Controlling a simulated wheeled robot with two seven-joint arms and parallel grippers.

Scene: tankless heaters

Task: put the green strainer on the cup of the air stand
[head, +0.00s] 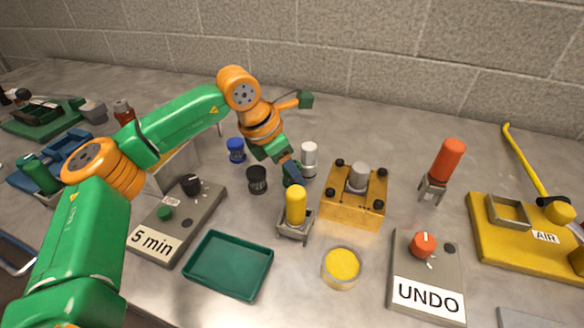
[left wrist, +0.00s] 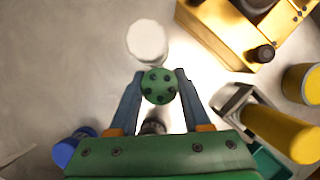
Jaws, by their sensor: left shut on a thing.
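The green strainer (left wrist: 159,86), a round piece with dark holes, sits between the fingertips of my left gripper (left wrist: 160,80) in the left wrist view. The gripper is shut on it. In the head view my left gripper (head: 292,174) is low over the table, just left of a white-topped cylinder; its fingers hide the strainer there. The yellow air stand (head: 490,240), labelled AIR, lies at the far right, well away from the gripper. My right gripper is not in view.
Close to the gripper stand the white-topped cylinder (head: 309,158), a black knob-like piece (head: 257,180) and a yellow-handled tool (head: 296,207). A yellow block (head: 352,208), an orange-handled tool (head: 447,165) and the UNDO box (head: 428,290) lie towards the air stand. Free table lies behind them.

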